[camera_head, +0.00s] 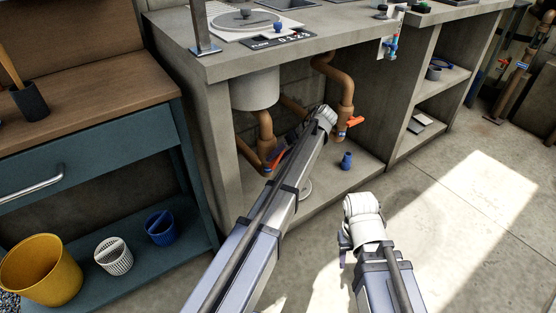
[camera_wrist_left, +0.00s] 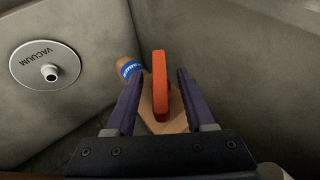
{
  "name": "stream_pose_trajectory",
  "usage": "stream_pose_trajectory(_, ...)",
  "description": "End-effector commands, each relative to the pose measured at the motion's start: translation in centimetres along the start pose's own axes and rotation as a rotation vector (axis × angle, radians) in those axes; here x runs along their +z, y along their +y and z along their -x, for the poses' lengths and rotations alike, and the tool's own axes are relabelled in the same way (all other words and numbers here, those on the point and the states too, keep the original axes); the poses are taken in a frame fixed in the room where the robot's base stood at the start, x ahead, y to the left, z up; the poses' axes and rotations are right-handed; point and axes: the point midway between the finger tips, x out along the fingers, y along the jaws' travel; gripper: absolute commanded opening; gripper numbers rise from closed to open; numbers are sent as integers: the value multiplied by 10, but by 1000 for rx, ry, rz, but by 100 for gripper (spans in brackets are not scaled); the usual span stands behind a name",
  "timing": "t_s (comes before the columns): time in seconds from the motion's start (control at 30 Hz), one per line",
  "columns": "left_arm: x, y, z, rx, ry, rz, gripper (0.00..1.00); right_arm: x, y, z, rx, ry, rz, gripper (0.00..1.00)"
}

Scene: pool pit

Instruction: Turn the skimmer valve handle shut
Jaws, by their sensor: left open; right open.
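An orange valve handle (camera_wrist_left: 160,85) stands on a brown pipe in the left wrist view, beside a blue label (camera_wrist_left: 132,68). The two fingers of my left gripper (camera_wrist_left: 159,74) are open on either side of it, with a gap at each side. In the head view, one orange handle (camera_head: 279,156) shows at the left pipe and another (camera_head: 355,121) at the right pipe, in the cabinet. My right gripper (camera_head: 345,241) is open and empty, low in front of the cabinet.
A round plate marked VACUUM (camera_wrist_left: 45,65) lies left of the handle in the wrist view. A small blue item (camera_head: 346,160) stands on the cabinet floor. The concrete counter (camera_head: 345,38) overhangs the pipes. Open floor (camera_head: 460,185) lies to the right.

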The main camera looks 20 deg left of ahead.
Motion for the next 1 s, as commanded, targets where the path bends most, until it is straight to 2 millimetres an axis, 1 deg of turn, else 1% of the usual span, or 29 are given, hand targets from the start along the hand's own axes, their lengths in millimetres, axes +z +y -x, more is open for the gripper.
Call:
stream_pose_trajectory(0.1, 0, 0, 1, 0, 0, 0, 53, 0, 0, 1, 0, 0, 0, 50)
stream_pose_trajectory(0.57, 0, 0, 1, 0, 0, 0, 1, 0, 0, 1, 0, 0, 0, 50)
stream_pose_trajectory(0.87, 0, 1, 0, -3, 0, -2, 0, 0, 0, -1, 0, 0, 0, 50)
stream_pose_trajectory(1.0, 0, 7, -4, -80, 2, -34, 0, -1, -2, -17, 0, 0, -2, 50)
